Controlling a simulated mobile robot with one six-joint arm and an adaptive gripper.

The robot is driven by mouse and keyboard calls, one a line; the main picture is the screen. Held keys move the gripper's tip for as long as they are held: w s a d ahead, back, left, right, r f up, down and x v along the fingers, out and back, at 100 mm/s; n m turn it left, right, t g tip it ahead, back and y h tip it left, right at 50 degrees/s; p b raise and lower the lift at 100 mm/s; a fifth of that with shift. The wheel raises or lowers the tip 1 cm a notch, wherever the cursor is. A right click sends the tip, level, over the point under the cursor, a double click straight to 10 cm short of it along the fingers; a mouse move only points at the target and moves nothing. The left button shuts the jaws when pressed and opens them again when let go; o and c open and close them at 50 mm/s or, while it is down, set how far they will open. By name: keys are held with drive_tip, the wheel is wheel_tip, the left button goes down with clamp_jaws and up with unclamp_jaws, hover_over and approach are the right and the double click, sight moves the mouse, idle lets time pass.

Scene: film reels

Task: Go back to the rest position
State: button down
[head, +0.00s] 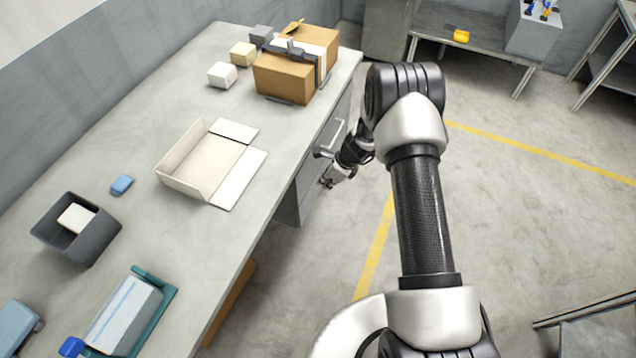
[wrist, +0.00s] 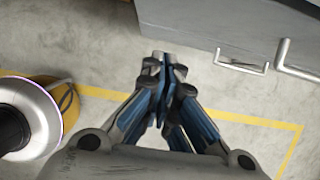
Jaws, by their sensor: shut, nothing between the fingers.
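My gripper (wrist: 164,62) points down over the floor in the wrist view, its fingers together with nothing between them. In the head view my gripper (head: 327,182) shows small and partly hidden beside the front of the workbench (head: 262,190), below its top edge. It is close to the drawer cabinet (head: 300,196) under the bench; I cannot tell whether it touches it. The drawer handles also show at the upper right of the wrist view.
The bench holds an open white carton (head: 185,178), a taped cardboard box (head: 285,82), several small blocks, a dark bin (head: 88,245) and a teal holder (head: 160,318).

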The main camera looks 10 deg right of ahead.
drive_tip(key=p+v, duration=0.2)
drive_tip(key=v, duration=0.5)
drive_tip(key=shift+w, duration=0.15)
drive_tip(key=shift+r, duration=0.1)
drive_tip(key=s+a+r+n, duration=0.1)
drive_tip(key=s+r+n, duration=0.25)
drive_tip(key=r, duration=0.55)
drive_tip(key=s+a+r+n, duration=0.15)
drive_tip(key=r+n, duration=0.25)
drive_tip(key=r, duration=0.6)
drive_tip(key=s+r+n, duration=0.3)
drive_tip(key=r+n, duration=0.1)
drive_tip(key=r, duration=0.5)
drive_tip(key=s+d+r+n+h, duration=0.1)
drive_tip(key=s+r+n, duration=0.2)
drive_tip(key=s, duration=0.5)
drive_tip(key=s+d+r+n+t+h, duration=0.1)
drive_tip(key=s+r+n, duration=0.3)
drive_tip(key=s, duration=0.4)
drive_tip(key=s+d+r+n+t+h, duration=0.1)
drive_tip(key=s+d+r+n, duration=0.1)
drive_tip(key=s+n, duration=0.3)
drive_tip(key=s+r, duration=0.1)
drive_tip(key=s, duration=0.2)
drive_tip(key=shift+s+d+r+h, duration=0.15)
drive_tip(key=shift+s+r+h, duration=0.05)
drive_tip(key=shift+s+h, duration=0.2)
drive_tip(key=shift+n, duration=0.25)
